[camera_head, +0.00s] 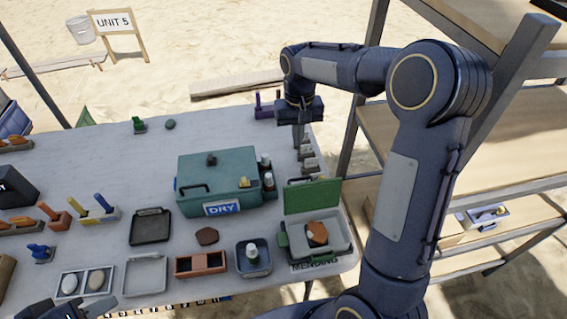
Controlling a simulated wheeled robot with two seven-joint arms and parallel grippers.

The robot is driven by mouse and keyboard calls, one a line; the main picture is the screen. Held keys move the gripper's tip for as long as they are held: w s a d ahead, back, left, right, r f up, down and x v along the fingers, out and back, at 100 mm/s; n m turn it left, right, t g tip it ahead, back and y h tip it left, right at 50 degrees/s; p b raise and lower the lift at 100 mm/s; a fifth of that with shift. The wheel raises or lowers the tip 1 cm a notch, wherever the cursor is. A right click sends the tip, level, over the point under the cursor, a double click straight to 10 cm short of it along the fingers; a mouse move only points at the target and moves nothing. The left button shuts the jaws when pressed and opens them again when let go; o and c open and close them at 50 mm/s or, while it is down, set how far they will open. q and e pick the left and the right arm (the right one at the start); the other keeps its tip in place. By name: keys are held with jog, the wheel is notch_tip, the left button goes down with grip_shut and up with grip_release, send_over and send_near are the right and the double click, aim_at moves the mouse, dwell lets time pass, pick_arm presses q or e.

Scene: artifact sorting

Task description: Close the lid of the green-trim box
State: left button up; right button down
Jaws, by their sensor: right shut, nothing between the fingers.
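The green-trim box (345,238) stands at the right end of the table, above the MENDING label. Its green lid (312,196) is open and stands up at the back edge. A brown-orange piece (317,232) lies inside it. My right gripper (299,146) is shut and empty, pointing down behind the box and the raised lid, near the far right edge of the table. It is apart from the lid. My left gripper (68,309) is only partly in view at the bottom left edge, and its fingers cannot be made out clearly.
A green DRY box (218,172) stands left of the lid, with small bottles at its right side. A blue tray (254,263) holding a bottle sits left of the green-trim box. Small grey blocks (309,163) lie behind the lid. A shelf rack (490,140) stands at right.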

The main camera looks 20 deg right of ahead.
aim_at(311, 192)
jog(key=s+a+f+p, duration=0.1)
jog(key=s+f+p, duration=0.1)
jog(key=f, duration=0.6)
jog(key=shift+s+f, duration=0.4)
jog(key=shift+s, duration=0.4)
